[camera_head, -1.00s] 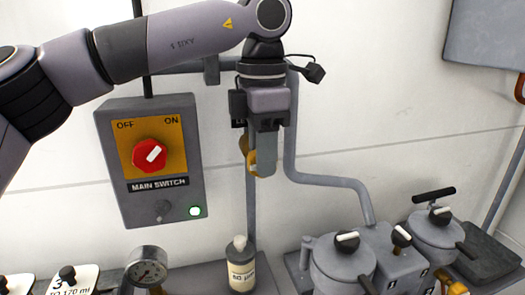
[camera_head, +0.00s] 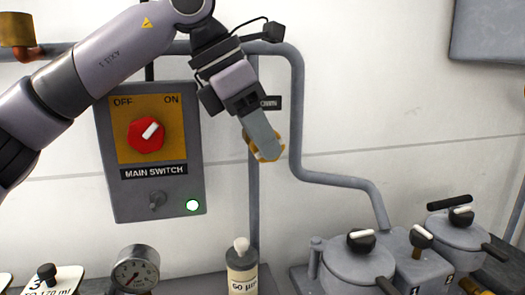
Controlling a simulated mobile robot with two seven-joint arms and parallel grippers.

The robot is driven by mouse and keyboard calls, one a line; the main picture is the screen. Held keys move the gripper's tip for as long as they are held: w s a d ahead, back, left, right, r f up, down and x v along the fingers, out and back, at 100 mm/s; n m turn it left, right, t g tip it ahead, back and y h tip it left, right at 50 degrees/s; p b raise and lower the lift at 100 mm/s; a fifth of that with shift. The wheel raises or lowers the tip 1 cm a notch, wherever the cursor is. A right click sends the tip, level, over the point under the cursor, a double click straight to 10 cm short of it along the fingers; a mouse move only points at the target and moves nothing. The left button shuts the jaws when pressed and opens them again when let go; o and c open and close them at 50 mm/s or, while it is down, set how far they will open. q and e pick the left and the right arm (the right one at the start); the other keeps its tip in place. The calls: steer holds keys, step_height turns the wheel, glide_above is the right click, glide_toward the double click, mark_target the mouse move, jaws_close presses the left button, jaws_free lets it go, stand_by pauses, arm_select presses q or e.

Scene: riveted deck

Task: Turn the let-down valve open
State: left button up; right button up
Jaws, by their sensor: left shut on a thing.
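My left gripper (camera_head: 262,145) reaches down in front of the vertical pipe at the wall, its fingers tilted down to the right. It is shut on the yellow handle of the let-down valve (camera_head: 268,156), of which only edges show around the fingers. The valve body is hidden behind the gripper. A dark label (camera_head: 271,102) ending in "DOWN" shows just right of the gripper, its left part covered. My right gripper is not in view.
The main switch box (camera_head: 153,205) with a red knob and lit green lamp hangs left of the pipe. A bottle (camera_head: 242,272) stands below the gripper. A gauge (camera_head: 135,270) is at lower left; lidded pots (camera_head: 355,262) stand at right. A bent pipe (camera_head: 335,181) runs close right.

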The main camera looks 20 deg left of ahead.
arm_select(q)
steer(key=o, duration=1)
steer(key=shift+c, duration=0.2)
steer(key=v, duration=0.7)
steer(key=shift+p, duration=0.35)
